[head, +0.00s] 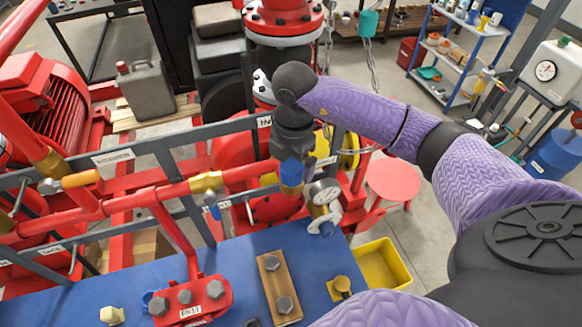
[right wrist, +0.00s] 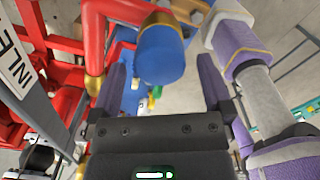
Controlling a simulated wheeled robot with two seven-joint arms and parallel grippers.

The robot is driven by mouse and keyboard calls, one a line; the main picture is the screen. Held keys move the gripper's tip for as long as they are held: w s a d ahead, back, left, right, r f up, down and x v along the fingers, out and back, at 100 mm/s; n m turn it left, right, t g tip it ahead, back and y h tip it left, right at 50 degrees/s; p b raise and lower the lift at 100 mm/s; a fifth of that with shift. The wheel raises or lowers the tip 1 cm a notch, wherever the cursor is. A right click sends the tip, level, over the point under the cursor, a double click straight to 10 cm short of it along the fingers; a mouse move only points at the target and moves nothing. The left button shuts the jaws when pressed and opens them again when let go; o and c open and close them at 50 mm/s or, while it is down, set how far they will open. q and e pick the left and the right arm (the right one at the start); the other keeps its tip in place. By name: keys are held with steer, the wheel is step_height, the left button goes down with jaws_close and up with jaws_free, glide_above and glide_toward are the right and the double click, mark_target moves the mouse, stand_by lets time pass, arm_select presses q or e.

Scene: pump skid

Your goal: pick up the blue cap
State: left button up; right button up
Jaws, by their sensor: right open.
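The blue cap (right wrist: 160,55) shows in the right wrist view, seated against a brass collar (right wrist: 165,18) at the end of a red pipe. In the head view the cap (head: 291,173) is partly covered by my right gripper (head: 291,163), which comes down over it from above. In the right wrist view my right gripper (right wrist: 161,75) is open, with one finger on each side of the cap. Gaps show between the cap and both fingers, so it is not held. My left gripper is not in view.
A pressure gauge (head: 325,192) with a pale fitting stands close right of the cap. A grey rail (head: 225,132) runs behind. The blue bench (head: 225,265) in front carries a red flange plate (head: 190,299) and a wooden block (head: 278,287). A yellow bin (head: 381,265) is at right.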

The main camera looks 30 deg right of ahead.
mark_target(292, 165)
steer(key=shift+d+f, duration=0.1)
steer(key=shift+f, duration=1.05)
jaws_close()
step_height(292, 165, up, 10)
steer(key=shift+b, duration=1)
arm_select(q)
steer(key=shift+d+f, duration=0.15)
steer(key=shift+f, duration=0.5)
